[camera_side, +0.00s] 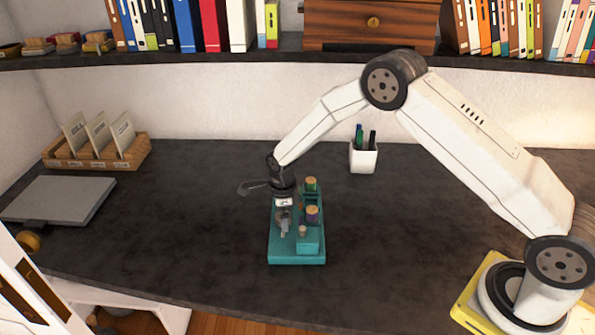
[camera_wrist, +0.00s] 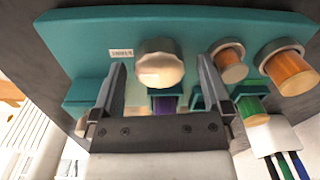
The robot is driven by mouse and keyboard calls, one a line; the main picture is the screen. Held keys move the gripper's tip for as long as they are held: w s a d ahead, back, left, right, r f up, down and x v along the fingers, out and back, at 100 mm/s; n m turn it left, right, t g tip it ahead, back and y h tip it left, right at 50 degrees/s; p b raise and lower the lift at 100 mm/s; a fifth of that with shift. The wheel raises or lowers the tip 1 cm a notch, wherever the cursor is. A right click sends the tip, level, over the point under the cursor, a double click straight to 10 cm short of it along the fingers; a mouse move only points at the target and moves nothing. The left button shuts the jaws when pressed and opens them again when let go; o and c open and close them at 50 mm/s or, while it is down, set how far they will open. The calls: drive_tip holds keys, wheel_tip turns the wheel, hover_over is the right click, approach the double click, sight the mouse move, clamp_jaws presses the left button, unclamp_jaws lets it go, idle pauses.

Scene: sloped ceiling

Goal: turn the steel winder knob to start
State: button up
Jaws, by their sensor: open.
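The steel winder knob (camera_wrist: 160,62) is a pale, faceted round knob on a teal winder base (camera_wrist: 75,35) in the wrist view. My gripper (camera_wrist: 162,68) is open, with one finger on each side of the knob and a visible gap at both sides. In the side view my gripper (camera_side: 284,226) points down over the left part of the teal base (camera_side: 297,258). There I cannot make out the knob clearly, as the gripper covers that spot.
A purple spool (camera_side: 312,215) and a green spool (camera_side: 311,185) stand beside my gripper. Orange spools (camera_wrist: 288,68) show in the wrist view. A white pen cup (camera_side: 363,158) stands behind. A laptop (camera_side: 60,199) and card rack (camera_side: 95,152) are left. The dark desk is otherwise clear.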

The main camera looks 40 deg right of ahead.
drive_tip(key=shift+s+r, duration=0.1)
drive_tip(key=shift+r, duration=3.8)
drive_tip(key=shift+s+d+r+n, duration=0.2)
drive_tip(key=shift+s+r+n, duration=0.4)
drive_tip(key=shift+n, duration=0.2)
drive_tip(key=s+d+r+n+t, duration=0.1)
drive_tip(key=s+d+r+n, duration=0.1)
drive_tip(key=s+n, duration=0.9)
drive_tip(key=s+d+r+n+t, duration=0.1)
drive_tip(key=s+r+n, duration=0.4)
drive_tip(key=s+n, duration=0.7)
drive_tip(key=shift+d, duration=0.45)
